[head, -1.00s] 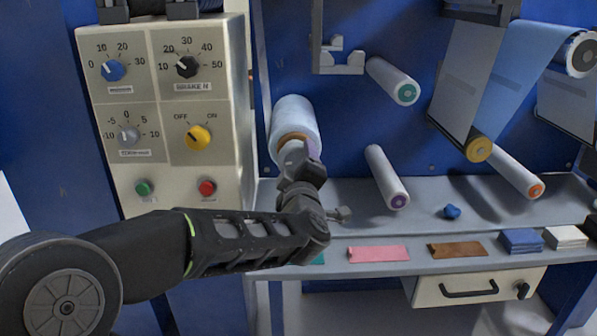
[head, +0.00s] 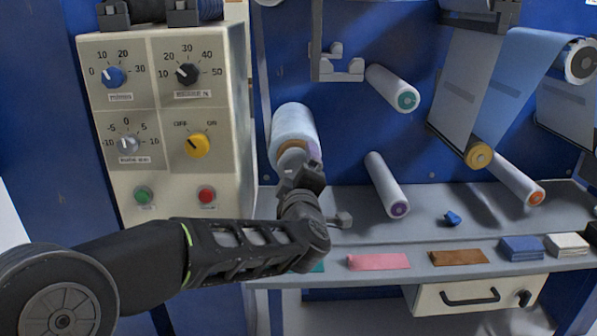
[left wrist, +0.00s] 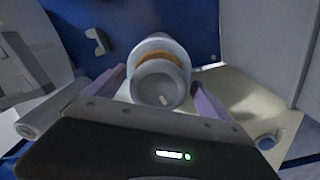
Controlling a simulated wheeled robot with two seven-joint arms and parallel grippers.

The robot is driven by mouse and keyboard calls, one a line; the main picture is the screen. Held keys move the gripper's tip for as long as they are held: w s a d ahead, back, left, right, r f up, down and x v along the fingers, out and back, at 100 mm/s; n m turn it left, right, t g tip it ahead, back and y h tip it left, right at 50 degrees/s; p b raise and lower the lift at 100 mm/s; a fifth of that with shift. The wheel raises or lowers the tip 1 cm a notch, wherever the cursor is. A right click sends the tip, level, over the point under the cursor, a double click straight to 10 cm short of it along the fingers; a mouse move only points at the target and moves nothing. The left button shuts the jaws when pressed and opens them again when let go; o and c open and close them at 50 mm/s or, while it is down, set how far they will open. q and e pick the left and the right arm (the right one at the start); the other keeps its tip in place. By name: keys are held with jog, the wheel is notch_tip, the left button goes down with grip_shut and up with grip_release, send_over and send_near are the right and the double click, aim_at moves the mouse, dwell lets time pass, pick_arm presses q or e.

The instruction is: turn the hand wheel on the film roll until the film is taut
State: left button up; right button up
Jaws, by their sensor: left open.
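A thick white film roll (head: 294,124) sticks out from the blue panel at left of centre in the head view. Its front end is partly hidden by my left gripper (head: 308,168). In the left wrist view, the round grey hand wheel (left wrist: 158,88) faces the camera, with a brownish-orange ring and the white roll (left wrist: 157,42) behind it. My left gripper (left wrist: 160,92) is open, with one purple finger pad on each side of the wheel. A gap shows on both sides, so the fingers look apart from the rim. My right gripper is not in view.
A control box (head: 160,120) with knobs and buttons stands left of the roll. Other rollers, such as a green-ended one (head: 392,88) and a purple-ended one (head: 386,184), stick out to the right. Below is a grey shelf (head: 350,235) with colored pieces.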

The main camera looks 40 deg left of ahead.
pick_arm(q)
jog(key=shift+d, duration=0.1)
jog(key=p+v, duration=0.1)
jog(key=v, duration=0.6)
jog(key=shift+s+d+p, duration=0.2)
jog(key=shift+s+p, duration=0.1)
jog(key=shift+p, duration=0.05)
